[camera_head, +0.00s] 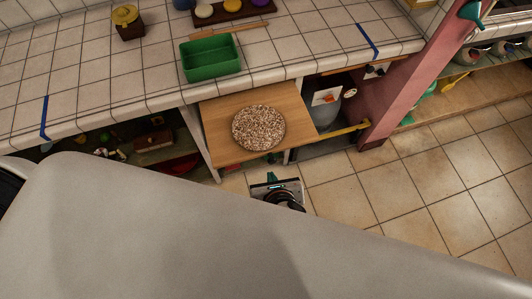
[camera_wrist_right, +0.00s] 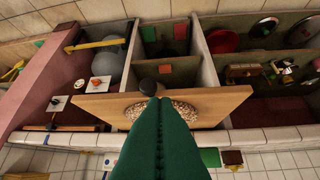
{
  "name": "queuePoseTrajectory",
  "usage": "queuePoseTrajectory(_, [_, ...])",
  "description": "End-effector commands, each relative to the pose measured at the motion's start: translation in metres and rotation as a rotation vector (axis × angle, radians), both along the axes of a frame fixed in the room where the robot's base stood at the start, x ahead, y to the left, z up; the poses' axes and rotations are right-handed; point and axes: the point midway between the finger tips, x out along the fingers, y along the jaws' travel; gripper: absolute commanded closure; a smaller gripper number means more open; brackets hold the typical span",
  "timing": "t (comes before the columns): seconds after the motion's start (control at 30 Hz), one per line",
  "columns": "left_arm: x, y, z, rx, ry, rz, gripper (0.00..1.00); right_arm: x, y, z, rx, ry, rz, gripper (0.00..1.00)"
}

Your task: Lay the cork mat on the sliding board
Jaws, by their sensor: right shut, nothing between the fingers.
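The cork mat (camera_head: 258,128), a round speckled brown disc, lies flat on the sliding board (camera_head: 222,112). The light wooden board sticks out from under the tiled counter, and the whole mat appears within its edges. In the right wrist view the board (camera_wrist_right: 97,105) shows nearly edge-on, with the mat (camera_wrist_right: 184,109) partly hidden behind my fingers. My right gripper (camera_head: 272,178) is just off the board's front edge, apart from the mat. Its green fingers (camera_wrist_right: 156,110) are shut and empty. My left gripper is not in view.
A green tray (camera_head: 210,70) and a yellow-topped pot (camera_head: 126,20) stand on the tiled counter (camera_head: 80,75). Open shelves with several items lie below it. A pink post (camera_head: 413,75) rises at the right. The tiled floor (camera_head: 425,190) is clear at the front right.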

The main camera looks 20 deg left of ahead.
Motion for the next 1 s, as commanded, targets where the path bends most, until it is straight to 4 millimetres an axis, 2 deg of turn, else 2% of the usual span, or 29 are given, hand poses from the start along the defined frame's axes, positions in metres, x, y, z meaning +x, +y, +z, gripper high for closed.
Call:
queuePoseTrajectory(0.3, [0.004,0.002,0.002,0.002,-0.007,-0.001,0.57,0.042,0.022,-0.044,0.002,0.001,-0.002,1.00])
queuePoseTrajectory(0.4, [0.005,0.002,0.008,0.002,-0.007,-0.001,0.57,0.057,0.029,-0.040,0.004,0.001,-0.002,1.00])
queuePoseTrajectory(0.6, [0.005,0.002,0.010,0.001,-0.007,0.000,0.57,0.072,0.037,-0.042,0.003,0.001,-0.001,1.00])
queuePoseTrajectory(1.0, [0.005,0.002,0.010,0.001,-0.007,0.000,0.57,0.075,0.038,-0.043,0.003,0.002,-0.001,1.00])
